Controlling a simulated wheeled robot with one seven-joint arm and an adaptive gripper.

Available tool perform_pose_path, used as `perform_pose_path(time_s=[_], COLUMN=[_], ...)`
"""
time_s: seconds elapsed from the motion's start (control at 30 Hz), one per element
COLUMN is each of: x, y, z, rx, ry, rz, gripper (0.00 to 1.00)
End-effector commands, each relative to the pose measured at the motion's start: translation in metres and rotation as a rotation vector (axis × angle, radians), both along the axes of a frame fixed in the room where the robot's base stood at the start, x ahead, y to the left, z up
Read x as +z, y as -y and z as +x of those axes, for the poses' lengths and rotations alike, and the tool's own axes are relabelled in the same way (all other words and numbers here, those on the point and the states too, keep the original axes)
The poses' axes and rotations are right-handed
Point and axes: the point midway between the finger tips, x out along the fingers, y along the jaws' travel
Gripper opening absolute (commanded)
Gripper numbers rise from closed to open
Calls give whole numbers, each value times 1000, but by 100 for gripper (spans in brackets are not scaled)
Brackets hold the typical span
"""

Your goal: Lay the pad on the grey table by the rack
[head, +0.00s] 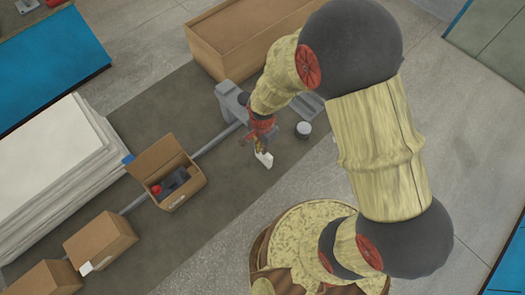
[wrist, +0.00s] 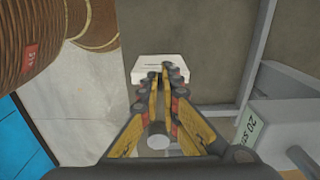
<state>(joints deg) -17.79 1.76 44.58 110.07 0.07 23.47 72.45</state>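A small white block, which looks like the pad (head: 264,159), is at the tip of my gripper (head: 261,146) in the head view. In the wrist view the pad (wrist: 147,67) lies across the fingertips of my gripper (wrist: 160,75), and the two yellow-and-black fingers are close together on it. The pad appears held above a dark grey-brown surface. I cannot tell for sure which surface is the grey table. A grey frame (head: 233,101), perhaps the rack, stands just behind my gripper. It also shows at right in the wrist view (wrist: 275,125), with a label.
An open cardboard box (head: 165,170) with dark and red contents stands at left. A large brown crate (head: 215,40) is behind. A short grey cylinder (head: 303,129) is right of my gripper. White sheets (head: 45,180) are stacked far left.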

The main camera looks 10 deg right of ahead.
Motion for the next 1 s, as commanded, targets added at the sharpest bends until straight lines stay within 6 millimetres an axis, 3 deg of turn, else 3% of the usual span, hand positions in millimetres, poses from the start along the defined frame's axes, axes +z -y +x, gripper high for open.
perform_pose_path(time_s=[0.2,0.6,0.7,1.0], x=[-30,-35,-35,-35], y=[1,0,0,0], z=[0,1,1,1], rx=[0,0,0,0], ry=[-3,-1,-1,-1], rz=[-1,-1,-1,-1], gripper=[0,0,9,23])
